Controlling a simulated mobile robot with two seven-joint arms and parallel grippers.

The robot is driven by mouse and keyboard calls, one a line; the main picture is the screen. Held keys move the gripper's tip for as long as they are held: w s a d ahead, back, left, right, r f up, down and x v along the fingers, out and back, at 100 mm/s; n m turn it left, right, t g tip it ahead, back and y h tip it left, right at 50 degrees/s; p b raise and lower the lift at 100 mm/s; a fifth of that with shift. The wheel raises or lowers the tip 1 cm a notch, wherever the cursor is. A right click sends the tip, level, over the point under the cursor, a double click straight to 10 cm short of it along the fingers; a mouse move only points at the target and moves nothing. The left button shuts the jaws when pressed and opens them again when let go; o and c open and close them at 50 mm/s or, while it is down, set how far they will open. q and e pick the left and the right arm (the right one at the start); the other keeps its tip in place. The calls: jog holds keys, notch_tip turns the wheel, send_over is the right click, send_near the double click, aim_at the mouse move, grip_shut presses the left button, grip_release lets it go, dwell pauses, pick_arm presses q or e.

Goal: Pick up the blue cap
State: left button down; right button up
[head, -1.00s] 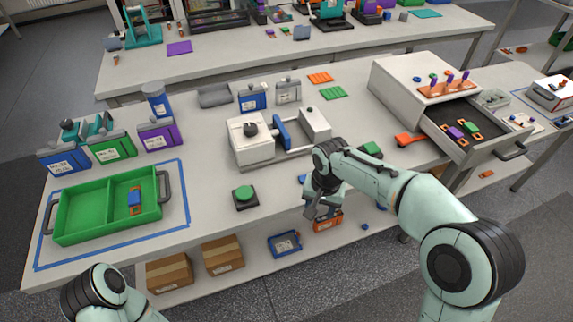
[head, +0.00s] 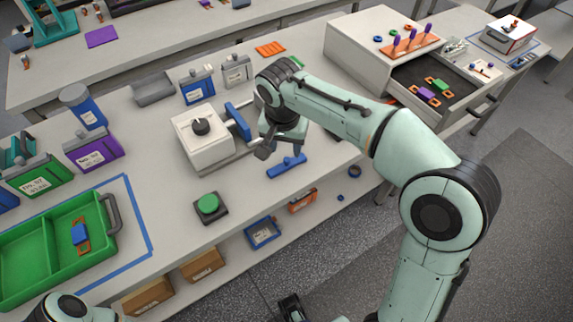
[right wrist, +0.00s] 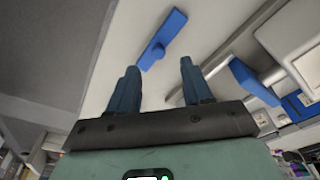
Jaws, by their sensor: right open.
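A blue piece, which I take for the blue cap (head: 287,166), lies on the bench near its front edge. It is a flat bar with a small round knob. My right gripper (head: 264,150) is above the bench, just left of the cap in the head view. In the right wrist view the cap (right wrist: 162,40) lies beyond the two fingertips, apart from them. The right gripper (right wrist: 159,68) is open with nothing between its fingers.
A white press with a blue bar (head: 205,139) stands left of the gripper. A green button (head: 208,203) sits in front of it. A green tray (head: 20,250) holds a blue and orange part. An open drawer (head: 440,112) is at the right. The bench around the cap is mostly clear.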

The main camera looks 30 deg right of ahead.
aim_at(287, 159)
jog(key=shift+w+d+f+b, duration=0.15)
jog(key=shift+f+b, duration=0.1)
jog(key=shift+f, duration=1.15)
jog(key=shift+d+f+b, duration=0.15)
jog(key=shift+f+b, duration=0.1)
jog(key=shift+f, duration=1.1)
grip_shut()
